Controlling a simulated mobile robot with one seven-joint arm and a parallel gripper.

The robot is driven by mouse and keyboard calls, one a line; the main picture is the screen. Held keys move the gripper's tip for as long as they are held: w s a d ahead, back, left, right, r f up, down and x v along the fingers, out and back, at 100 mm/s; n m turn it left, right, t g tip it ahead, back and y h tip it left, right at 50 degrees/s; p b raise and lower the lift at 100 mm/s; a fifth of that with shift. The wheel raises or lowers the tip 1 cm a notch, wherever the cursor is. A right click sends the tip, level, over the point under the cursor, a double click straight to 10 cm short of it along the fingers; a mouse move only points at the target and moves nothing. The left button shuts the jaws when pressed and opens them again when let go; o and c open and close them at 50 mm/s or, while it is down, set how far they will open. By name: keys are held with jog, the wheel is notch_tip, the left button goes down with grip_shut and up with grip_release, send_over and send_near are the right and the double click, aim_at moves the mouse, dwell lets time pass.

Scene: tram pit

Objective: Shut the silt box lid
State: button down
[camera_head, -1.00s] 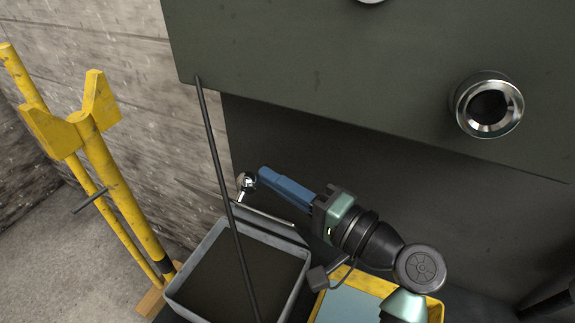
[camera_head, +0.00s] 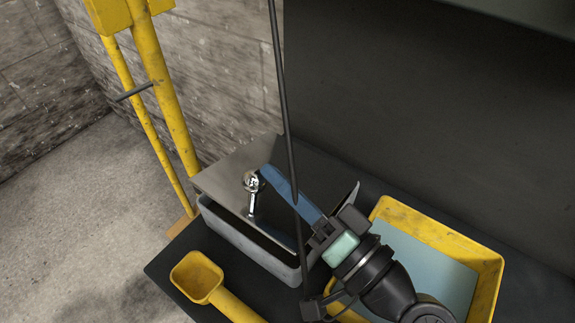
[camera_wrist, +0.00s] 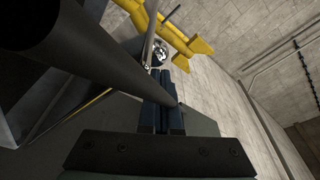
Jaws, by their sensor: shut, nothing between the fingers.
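The silt box (camera_head: 250,252) is a grey open-topped box on a dark bench. Its flat metal lid (camera_head: 225,178) lies low over it, slightly tilted. A dark gap shows between the lid and the front rim. A shiny ball-ended handle (camera_head: 251,185) stands on the lid. My gripper (camera_head: 268,172) is shut and empty, its blue fingers over the lid with the tips right beside the handle's ball; I cannot tell whether they touch. In the wrist view the blue fingers (camera_wrist: 160,85) point at the shiny ball (camera_wrist: 160,55).
A thin black rod (camera_head: 283,90) crosses in front of the lid and my gripper. A yellow tray (camera_head: 485,265) with a pale blue inside lies right, under my arm. A yellow scoop (camera_head: 197,277) lies in front of the box. A yellow stand (camera_head: 160,90) is at left.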

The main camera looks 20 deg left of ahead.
jog(key=shift+s+a+f+b, duration=0.1)
jog(key=shift+s+f+b, duration=0.15)
jog(key=shift+f, duration=0.25)
jog(key=shift+s+f+b, duration=0.1)
jog(key=shift+s+f, duration=0.15)
jog(key=shift+f, duration=0.25)
jog(key=shift+f, duration=0.1)
